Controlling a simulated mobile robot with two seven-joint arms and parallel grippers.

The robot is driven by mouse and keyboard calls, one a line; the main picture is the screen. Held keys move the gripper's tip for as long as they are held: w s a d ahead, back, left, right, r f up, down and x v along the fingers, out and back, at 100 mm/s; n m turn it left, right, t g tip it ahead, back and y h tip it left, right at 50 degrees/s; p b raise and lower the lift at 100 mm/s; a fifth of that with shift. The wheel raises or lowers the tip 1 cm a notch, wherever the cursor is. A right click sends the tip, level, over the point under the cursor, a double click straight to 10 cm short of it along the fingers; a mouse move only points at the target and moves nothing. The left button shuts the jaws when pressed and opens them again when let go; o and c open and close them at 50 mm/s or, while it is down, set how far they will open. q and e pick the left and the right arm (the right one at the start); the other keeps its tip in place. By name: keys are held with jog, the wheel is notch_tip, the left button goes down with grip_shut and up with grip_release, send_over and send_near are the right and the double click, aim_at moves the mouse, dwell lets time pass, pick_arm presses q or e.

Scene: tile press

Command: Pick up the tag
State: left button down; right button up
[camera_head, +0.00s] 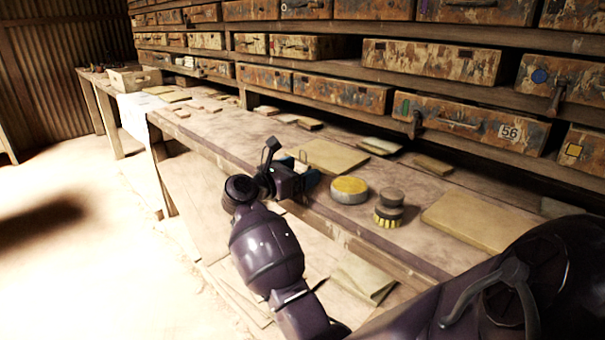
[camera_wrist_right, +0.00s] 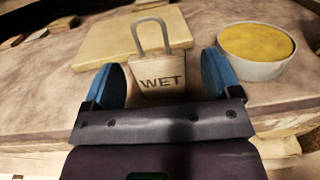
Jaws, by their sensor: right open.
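The tag is a small tan plate marked "WET" with a grey loop (camera_wrist_right: 162,72), in the right wrist view. It stands between the two blue fingers of my right gripper (camera_wrist_right: 164,66), with a gap visible toward the right finger; contact on the left side is hard to tell. The gripper is open. In the head view my right gripper (camera_head: 298,178) is at the front edge of the workbench, left of the round tin. There the tag is mostly hidden by the gripper. My left gripper is not in view.
A round tin with a yellow top (camera_head: 349,189) stands close right of my right gripper. A brush with yellow bristles (camera_head: 389,208) is beyond it. Flat tan slabs (camera_head: 325,155) lie on the workbench (camera_head: 230,139). Shelves of rusty drawers (camera_head: 430,61) rise behind.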

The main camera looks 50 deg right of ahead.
jog(key=shift+d, duration=0.65)
jog(key=shift+c, duration=0.3)
jog(key=c, duration=0.9)
jog(key=shift+r, duration=0.1)
jog(key=shift+c, duration=0.2)
notch_tip(320, 180, up, 20)
jog(key=p, duration=0.4)
